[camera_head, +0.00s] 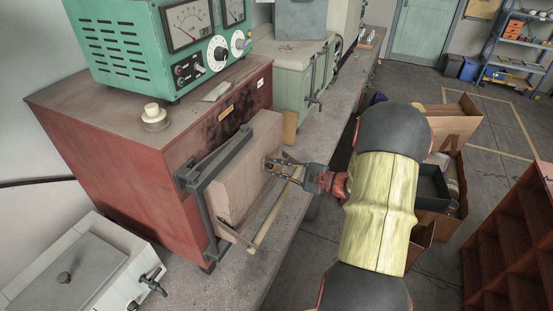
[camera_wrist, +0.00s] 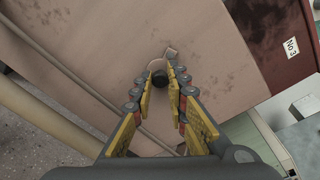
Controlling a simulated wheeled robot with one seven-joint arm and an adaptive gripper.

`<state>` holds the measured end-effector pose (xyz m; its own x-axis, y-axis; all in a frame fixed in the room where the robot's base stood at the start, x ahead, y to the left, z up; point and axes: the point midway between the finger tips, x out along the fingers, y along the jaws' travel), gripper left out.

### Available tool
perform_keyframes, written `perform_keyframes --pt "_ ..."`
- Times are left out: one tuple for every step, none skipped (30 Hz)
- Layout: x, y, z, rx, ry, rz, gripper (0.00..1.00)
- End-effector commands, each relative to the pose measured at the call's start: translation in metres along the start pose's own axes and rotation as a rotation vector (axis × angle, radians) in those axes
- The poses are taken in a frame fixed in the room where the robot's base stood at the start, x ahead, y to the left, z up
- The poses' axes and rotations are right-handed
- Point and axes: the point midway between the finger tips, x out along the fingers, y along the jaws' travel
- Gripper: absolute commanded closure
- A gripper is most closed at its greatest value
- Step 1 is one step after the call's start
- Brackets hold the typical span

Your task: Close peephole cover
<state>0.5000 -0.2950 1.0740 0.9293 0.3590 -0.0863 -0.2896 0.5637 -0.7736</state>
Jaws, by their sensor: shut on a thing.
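The pale brick-like door (camera_head: 235,180) stands on the front of the red furnace (camera_head: 110,125). My gripper (camera_head: 270,163) reaches its outer face from the right. In the wrist view, the two fingertips (camera_wrist: 164,73) are close together around a small dark round part at the door face. I cannot tell how much of the peephole is covered.
A wooden rod (camera_head: 275,210) runs along the door's outer side, close to my gripper. A grey metal bracket (camera_head: 215,165) spans the door's top. A green meter box (camera_head: 165,40) and a pale knob (camera_head: 153,115) sit on the furnace. Cardboard boxes (camera_head: 450,125) stand on the floor at right.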

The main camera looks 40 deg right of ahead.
Motion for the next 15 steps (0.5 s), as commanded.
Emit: perform_keyframes --pt "-0.0004 -0.001 0.0024 0.046 -0.001 0.004 1.0" --pt "-0.0004 -0.0004 0.0027 0.072 -0.002 0.006 1.0" --pt "-0.0004 0.0004 0.0032 0.105 -0.004 0.008 1.0" --pt "-0.0004 0.001 0.0036 0.13 -0.005 0.01 1.0" --pt "-0.0003 0.0016 0.0038 0.154 -0.006 0.012 1.0" --pt "-0.0003 0.0025 0.004 0.185 -0.007 0.014 1.0" --pt "-0.0003 0.0029 0.0043 0.207 -0.008 0.015 1.0" --pt "-0.0003 0.0033 0.0047 0.227 -0.009 0.017 1.0" --pt "-0.0003 0.0039 0.0051 0.253 -0.011 0.019 1.0" --pt "-0.0003 0.0044 0.0053 0.271 -0.012 0.02 1.0" --pt "-0.0003 0.005 0.0055 0.289 -0.013 0.021 1.0" --pt "-0.0002 0.0057 0.0057 0.311 -0.014 0.023 1.0" --pt "-0.0002 0.0061 0.0059 0.326 -0.015 0.024 1.0" --pt "-0.0003 0.0064 0.0062 0.339 -0.015 0.025 1.0" --pt "-0.0003 0.0068 0.0064 0.356 -0.016 0.026 1.0"
